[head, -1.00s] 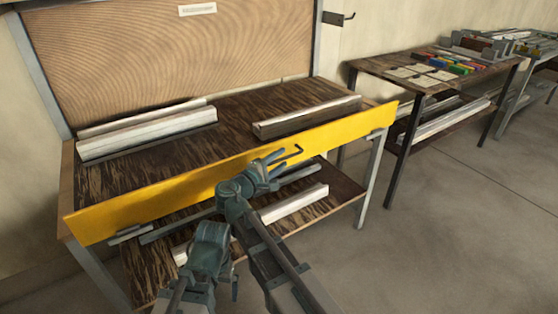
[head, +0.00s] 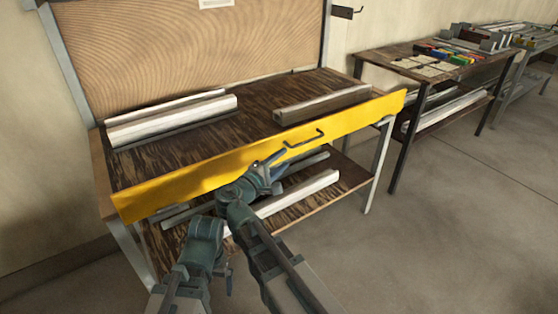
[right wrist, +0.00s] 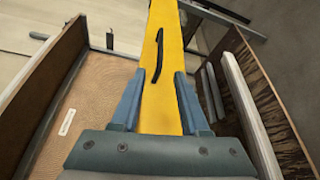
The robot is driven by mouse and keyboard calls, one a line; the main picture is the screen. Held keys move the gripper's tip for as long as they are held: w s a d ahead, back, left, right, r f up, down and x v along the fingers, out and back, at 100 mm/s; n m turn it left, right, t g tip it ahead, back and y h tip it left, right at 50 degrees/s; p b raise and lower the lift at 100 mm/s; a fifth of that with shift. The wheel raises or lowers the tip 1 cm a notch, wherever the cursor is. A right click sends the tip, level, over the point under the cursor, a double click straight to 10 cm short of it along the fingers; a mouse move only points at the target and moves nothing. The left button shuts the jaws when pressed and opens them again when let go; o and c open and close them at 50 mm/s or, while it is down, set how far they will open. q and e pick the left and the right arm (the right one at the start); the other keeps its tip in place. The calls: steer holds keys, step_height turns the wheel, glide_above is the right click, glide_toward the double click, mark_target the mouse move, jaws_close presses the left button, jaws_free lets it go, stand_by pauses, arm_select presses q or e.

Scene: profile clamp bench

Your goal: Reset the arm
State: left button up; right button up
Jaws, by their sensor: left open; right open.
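My right gripper (head: 272,170) is a blue-grey two-finger jaw, held in front of the bench's yellow front panel (head: 190,185). In the right wrist view its fingers (right wrist: 159,74) are apart, with the yellow panel and its black handle (right wrist: 157,55) showing between and beyond them. Nothing is held in it. In the head view the handle (head: 304,139) is just above and right of the fingertips, with a gap between. My left gripper (head: 228,278) is low in the picture, left of the right arm. Its fingers are mostly hidden by its own wrist.
Pale profiles lie on the bench top, at left (head: 172,121) and at right (head: 322,104). A lower shelf (head: 340,187) holds more profiles below the panel. A side table (head: 400,68) stands at the back right. The floor (head: 460,220) at right is clear.

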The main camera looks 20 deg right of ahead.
steer(key=s+d+f+m+g+y, duration=0.3)
steer(key=s+f+g, duration=0.15)
steer(key=f, duration=0.25)
steer(key=s+d+f+m+g+y, duration=0.25)
steer(key=s+f+m, duration=0.2)
steer(key=f, duration=0.25)
steer(key=s+a+f+m+g+y, duration=0.3)
steer(key=s+a+f+y, duration=0.3)
steer(key=s+a+y, duration=0.15)
steer(key=s+a+r+n+p, duration=0.1)
steer(key=s+a+r+p, duration=0.1)
steer(key=r+p, duration=0.5)
steer(key=s+a+r+n+g+h+p, duration=0.1)
steer(key=s+a+r+p, duration=0.1)
steer(key=a+r+p, duration=0.3)
steer(key=s+a+r+n+p, duration=0.1)
steer(key=s+a+r+p, duration=0.1)
steer(key=r+p, duration=0.8)
steer(key=shift+a+r+n, duration=0.25)
steer(key=shift+a+n, duration=0.1)
steer(key=shift+a, duration=0.4)
